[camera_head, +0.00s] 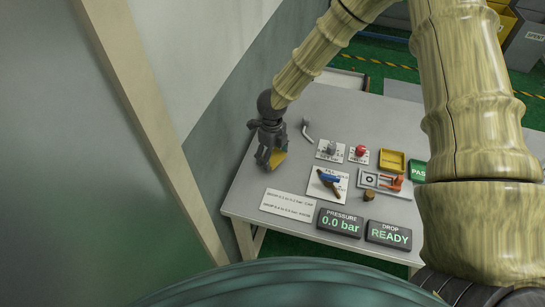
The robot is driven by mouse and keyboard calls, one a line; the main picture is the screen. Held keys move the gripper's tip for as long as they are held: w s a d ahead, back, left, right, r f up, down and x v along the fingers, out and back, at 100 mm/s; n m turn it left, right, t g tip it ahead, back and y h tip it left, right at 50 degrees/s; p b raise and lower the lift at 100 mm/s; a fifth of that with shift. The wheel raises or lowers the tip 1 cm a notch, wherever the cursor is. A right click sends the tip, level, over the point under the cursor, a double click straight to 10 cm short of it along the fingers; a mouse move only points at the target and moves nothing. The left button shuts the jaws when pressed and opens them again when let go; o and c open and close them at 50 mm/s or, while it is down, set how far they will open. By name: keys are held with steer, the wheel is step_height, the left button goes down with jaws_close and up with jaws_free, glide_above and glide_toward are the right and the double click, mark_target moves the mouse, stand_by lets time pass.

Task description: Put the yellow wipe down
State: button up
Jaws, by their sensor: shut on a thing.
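My gripper (266,160) is at the left side of the grey table (310,108), pointing down. It is shut on the yellow wipe (279,158), a small yellow piece showing at the right side of its fingers. The fingers hide part of the wipe. I cannot tell whether the wipe touches the table top.
Right of my gripper are a bent metal fitting (307,130), a red knob (361,150), a blue-handled valve (328,178), a yellow tray (392,168) and an orange clamp (393,183). Pressure (340,222) and drop (388,235) displays stand at the front edge. A wall (225,110) is close on the left.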

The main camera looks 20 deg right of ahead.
mark_target(272, 160)
steer(key=shift+w+f+p, duration=0.15)
steer(key=shift+f+p, duration=0.6)
steer(key=shift+f, duration=1)
steer(key=shift+f, duration=0.1)
steer(key=o, duration=1.3)
steer(key=shift+c, duration=0.2)
step_height(272, 160, up, 12)
steer(key=shift+r+b, duration=0.1)
steer(key=shift+b, duration=1.15)
steer(key=shift+r, duration=0.1)
